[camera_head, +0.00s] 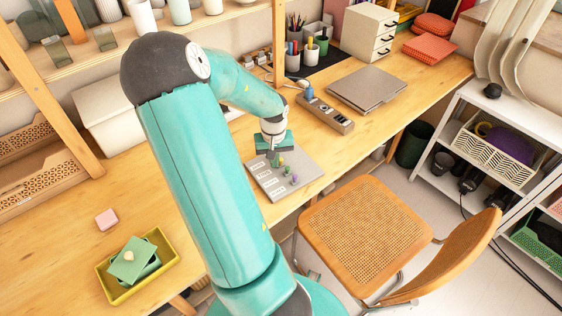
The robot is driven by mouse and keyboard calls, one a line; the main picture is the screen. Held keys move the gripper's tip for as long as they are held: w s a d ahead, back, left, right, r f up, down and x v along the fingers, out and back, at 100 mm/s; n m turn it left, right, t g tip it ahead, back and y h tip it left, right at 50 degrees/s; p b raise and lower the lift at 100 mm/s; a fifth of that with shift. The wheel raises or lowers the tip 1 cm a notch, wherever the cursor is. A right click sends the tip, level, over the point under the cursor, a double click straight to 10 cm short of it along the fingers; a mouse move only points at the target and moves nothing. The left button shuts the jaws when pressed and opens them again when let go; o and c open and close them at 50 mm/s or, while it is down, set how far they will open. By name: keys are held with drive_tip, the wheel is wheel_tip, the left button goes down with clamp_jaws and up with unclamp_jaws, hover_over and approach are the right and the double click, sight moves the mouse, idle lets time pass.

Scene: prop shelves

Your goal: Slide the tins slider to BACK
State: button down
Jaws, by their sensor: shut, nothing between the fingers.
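A grey panel (258,184) with several small knobs lies on the wooden desk. Green knobs (287,170) and a purple knob (295,178) stand on its right part. I cannot read any labels, so I cannot tell which knob is the tins slider or where BACK is. My gripper (271,156) is shut and empty, pointing down over the panel's far left part, close to the knobs. I cannot tell whether it touches one. My arm and gripper hide part of the panel's far side.
A grey power strip (327,115) and a closed laptop (366,89) lie beyond the panel. A yellow tray (160,240) with green boxes (131,260) and a pink block (106,219) are at left. A cane chair (365,232) stands at the desk's front edge.

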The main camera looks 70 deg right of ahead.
drive_tip(key=shift+s+d, duration=0.55)
drive_tip(key=shift+d, duration=0.3)
drive_tip(key=shift+s+d, duration=0.6)
drive_tip(key=shift+d, duration=0.25)
drive_tip(key=shift+s+d, duration=0.55)
drive_tip(key=shift+d, duration=0.3)
drive_tip(key=shift+w+a, duration=0.15)
drive_tip(key=shift+a, duration=0.1)
drive_tip(key=shift+w+a, duration=0.15)
wheel_tip(320, 180, up, 7)
idle(0.5)
